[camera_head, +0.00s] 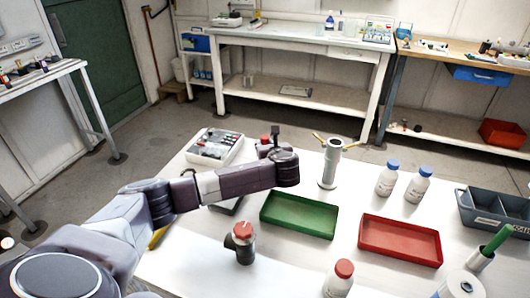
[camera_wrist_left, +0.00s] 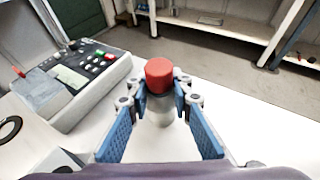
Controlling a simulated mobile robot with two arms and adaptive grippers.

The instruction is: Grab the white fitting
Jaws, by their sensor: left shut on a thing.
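A white fitting with a round red cap (camera_wrist_left: 160,74) stands upright on the white table in the left wrist view. My left gripper (camera_wrist_left: 160,92) has its blue-padded fingers on both sides of it, shut on it just below the cap. In the head view the red cap (camera_head: 265,139) shows just past my left gripper (camera_head: 272,148), and my wrist hides the body below it. My right gripper is not in view.
A control box (camera_head: 214,148) stands close to the left of the held piece. A grey cylinder with wooden handles (camera_head: 330,165) stands to the right. A green tray (camera_head: 299,214), a red tray (camera_head: 400,240), a dark red-capped fitting (camera_head: 243,243) and a white red-capped piece (camera_head: 338,281) are nearer.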

